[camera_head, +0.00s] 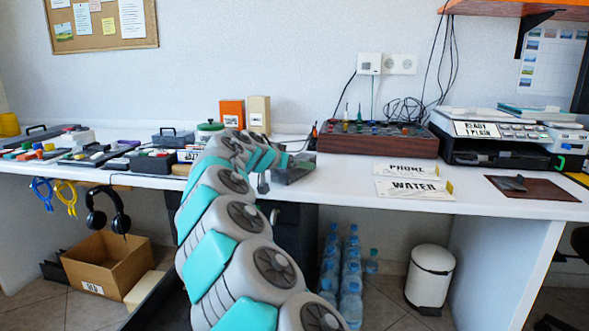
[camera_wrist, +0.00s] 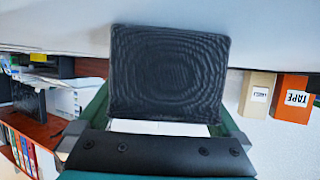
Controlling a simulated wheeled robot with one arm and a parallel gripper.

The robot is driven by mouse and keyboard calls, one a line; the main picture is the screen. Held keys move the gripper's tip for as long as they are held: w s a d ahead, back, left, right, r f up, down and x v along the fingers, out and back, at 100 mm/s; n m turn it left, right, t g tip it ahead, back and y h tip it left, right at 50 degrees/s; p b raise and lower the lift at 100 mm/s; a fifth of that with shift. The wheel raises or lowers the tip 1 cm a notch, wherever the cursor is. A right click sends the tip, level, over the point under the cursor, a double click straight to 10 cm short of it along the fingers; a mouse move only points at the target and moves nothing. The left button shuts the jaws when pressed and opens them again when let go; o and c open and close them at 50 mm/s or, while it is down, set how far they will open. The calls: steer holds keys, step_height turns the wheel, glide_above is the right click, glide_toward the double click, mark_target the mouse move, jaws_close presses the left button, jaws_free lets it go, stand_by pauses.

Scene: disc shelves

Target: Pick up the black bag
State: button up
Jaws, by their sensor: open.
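A dark, flat-faced rectangular thing with a fine mesh pattern (camera_wrist: 168,72) fills the middle of the wrist view. It looks like the black bag, but I cannot tell for sure. My gripper (camera_wrist: 165,113) is open, with its dark green sides left and right of this thing's lower part; I see no grip on it. In the head view a dark grey boxy thing (camera_head: 294,168) sits on the desk beside the end of my arm, and it may be the same one. My gripper (camera_head: 266,178) is there mostly hidden by my own arm.
The white desk (camera_head: 340,185) holds an orange box (camera_head: 231,113) and a tan box (camera_head: 259,115) behind my arm. A brown rack (camera_head: 375,143) stands to the right, with a printer (camera_head: 490,150) beyond. Several small things crowd the left. Bottles (camera_head: 350,275) and a bin (camera_head: 431,275) stand below.

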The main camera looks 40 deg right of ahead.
steer(key=shift+c, duration=0.2)
jaws_close()
stand_by(0.6)
steer(key=shift+r, duration=0.15)
